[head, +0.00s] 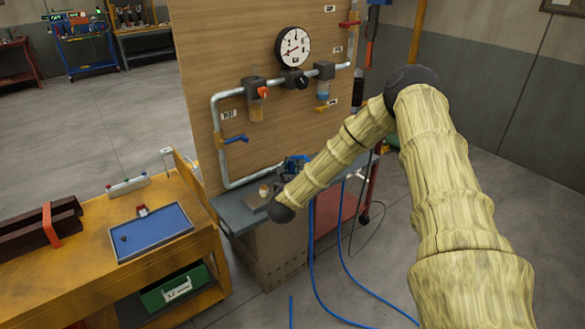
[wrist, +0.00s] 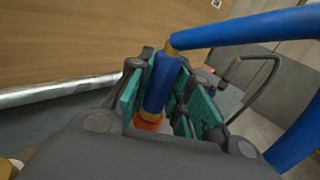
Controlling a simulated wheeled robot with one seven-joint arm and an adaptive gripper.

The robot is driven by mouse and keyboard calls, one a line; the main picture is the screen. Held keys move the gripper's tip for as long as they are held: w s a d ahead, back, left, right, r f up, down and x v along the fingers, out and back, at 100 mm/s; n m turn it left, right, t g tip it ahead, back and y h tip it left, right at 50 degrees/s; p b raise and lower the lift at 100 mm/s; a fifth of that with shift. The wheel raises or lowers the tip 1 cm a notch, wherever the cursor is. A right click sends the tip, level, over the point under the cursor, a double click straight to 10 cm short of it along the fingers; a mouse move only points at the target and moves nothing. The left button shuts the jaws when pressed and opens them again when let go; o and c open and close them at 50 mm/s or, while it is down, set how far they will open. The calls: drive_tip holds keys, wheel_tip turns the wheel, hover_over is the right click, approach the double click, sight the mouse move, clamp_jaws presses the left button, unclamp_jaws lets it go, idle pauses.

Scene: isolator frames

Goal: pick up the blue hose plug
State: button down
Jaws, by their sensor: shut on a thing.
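The blue hose plug (wrist: 160,84) is a blue cylinder with brass-coloured ends and an orange ring at its lower end. In the wrist view it stands between the two teal-padded fingers of my gripper (wrist: 165,95), which is shut on it. A thick blue hose (wrist: 245,27) runs from its upper end to the right. In the head view my arm covers most of the gripper; blue hose (head: 312,235) hangs from there to the floor. Whether the plug touches anything below is hidden.
A wooden panel with pipes, valves and a gauge (head: 293,47) stands directly behind the grey bench top (head: 237,214). A small tan round object (head: 264,190) sits on that bench. At left is a yellow workbench (head: 88,263) with a blue tray (head: 150,249).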

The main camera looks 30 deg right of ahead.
sight(291, 160)
drive_tip(key=shift+r, duration=0.15)
drive_tip(key=shift+r+b, duration=1.05)
drive_tip(key=shift+r, duration=0.4)
drive_tip(key=r+b+v, duration=0.2)
drive_tip(key=b+v, duration=0.3)
drive_tip(key=v, duration=1.1)
drive_tip(key=shift+s+d, duration=0.1)
drive_tip(key=shift+s, duration=0.05)
drive_tip(key=shift+r, duration=1.65)
